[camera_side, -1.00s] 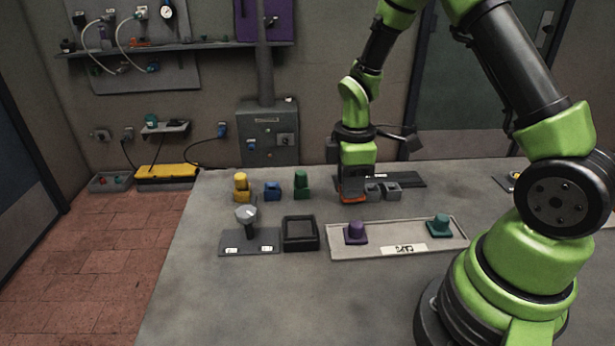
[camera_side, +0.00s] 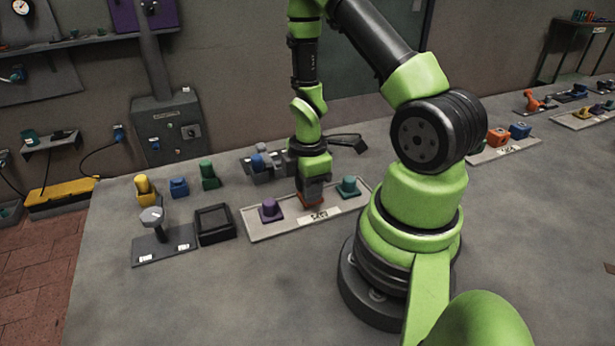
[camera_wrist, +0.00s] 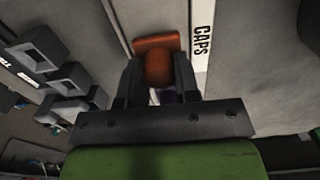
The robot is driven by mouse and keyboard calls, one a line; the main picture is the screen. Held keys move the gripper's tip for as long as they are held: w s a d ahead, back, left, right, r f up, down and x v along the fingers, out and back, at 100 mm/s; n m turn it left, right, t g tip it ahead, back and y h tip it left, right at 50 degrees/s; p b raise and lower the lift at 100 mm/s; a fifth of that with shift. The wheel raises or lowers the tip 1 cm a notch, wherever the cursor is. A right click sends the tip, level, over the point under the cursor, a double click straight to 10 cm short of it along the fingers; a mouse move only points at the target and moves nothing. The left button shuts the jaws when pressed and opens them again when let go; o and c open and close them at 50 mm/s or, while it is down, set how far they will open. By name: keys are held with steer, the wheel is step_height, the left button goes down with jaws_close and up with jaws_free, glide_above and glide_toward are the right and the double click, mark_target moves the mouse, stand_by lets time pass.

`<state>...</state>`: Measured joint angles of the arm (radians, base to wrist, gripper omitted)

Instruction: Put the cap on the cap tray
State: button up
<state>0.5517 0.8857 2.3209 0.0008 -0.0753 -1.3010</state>
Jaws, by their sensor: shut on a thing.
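My gripper (camera_side: 312,190) points down over the middle of the cap tray (camera_side: 283,228), a long pale tray with a white label. It is shut on an orange cap (camera_side: 311,202), which also shows between the fingers in the wrist view (camera_wrist: 158,66). The orange cap is at or just above the tray floor; I cannot tell whether it touches. A purple cap (camera_side: 269,209) stands on the tray to its left and a teal cap (camera_side: 349,186) to its right. The "CAPS" label (camera_wrist: 202,40) shows in the wrist view.
Grey holder blocks (camera_side: 262,170) with a blue piece stand behind the tray. A black square frame (camera_side: 214,224) and a grey stand with a knob (camera_side: 152,222) are to the left. Yellow (camera_side: 144,189), blue (camera_side: 179,187) and green (camera_side: 209,175) pieces stand behind them.

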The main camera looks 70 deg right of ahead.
steer(key=shift+f, duration=0.35)
steer(key=shift+f, duration=0.3)
stand_by(0.5)
steer(key=o, duration=1)
steer(key=shift+c, duration=0.2)
step_height(320, 180, up, 10)
steer(key=shift+f, duration=0.1)
